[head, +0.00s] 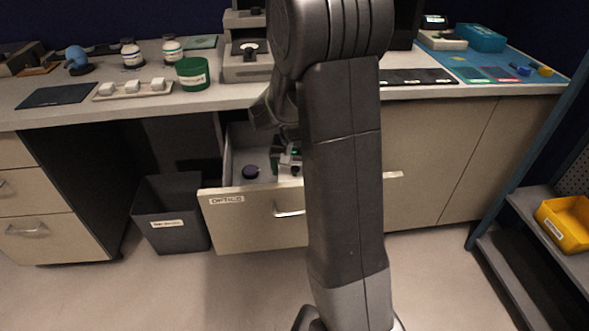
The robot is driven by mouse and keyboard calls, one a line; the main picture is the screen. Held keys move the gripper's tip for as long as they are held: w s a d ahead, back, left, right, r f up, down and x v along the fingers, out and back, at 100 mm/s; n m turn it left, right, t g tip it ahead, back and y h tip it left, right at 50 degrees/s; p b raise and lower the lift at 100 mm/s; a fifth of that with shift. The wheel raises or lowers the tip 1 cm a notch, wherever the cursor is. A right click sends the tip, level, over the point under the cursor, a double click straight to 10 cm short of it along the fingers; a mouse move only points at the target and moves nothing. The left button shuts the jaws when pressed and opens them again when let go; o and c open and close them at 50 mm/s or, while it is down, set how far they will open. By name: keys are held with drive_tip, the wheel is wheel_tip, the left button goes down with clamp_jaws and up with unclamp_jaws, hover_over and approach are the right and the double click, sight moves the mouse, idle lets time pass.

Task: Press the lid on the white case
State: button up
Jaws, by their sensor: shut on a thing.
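My gripper (286,158) reaches down into the open drawer (222,196), partly hidden behind my own arm. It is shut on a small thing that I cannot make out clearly. A small white object (289,169), possibly the white case, shows at the fingertips with dark green parts beside it. I cannot tell whether a lid is on it or held in the jaws. My arm hides the drawer's right part.
The counter above holds a green tub (193,74), a rack with white blocks (130,90), bottles (132,54) and a microscope-like stand (247,58). A dark bin (171,212) stands left of the drawer. A yellow bin (566,224) sits on a shelf at right. Floor in front is clear.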

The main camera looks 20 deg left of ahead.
drive_tip(key=shift+f+b, duration=1.85)
drive_tip(key=shift+f, duration=0.9)
drive_tip(key=shift+f, duration=0.15)
idle(0.4)
drive_tip(key=o, duration=0.7)
drive_tip(key=shift+r+p, duration=2.85)
drive_tip(key=shift+r, duration=0.7)
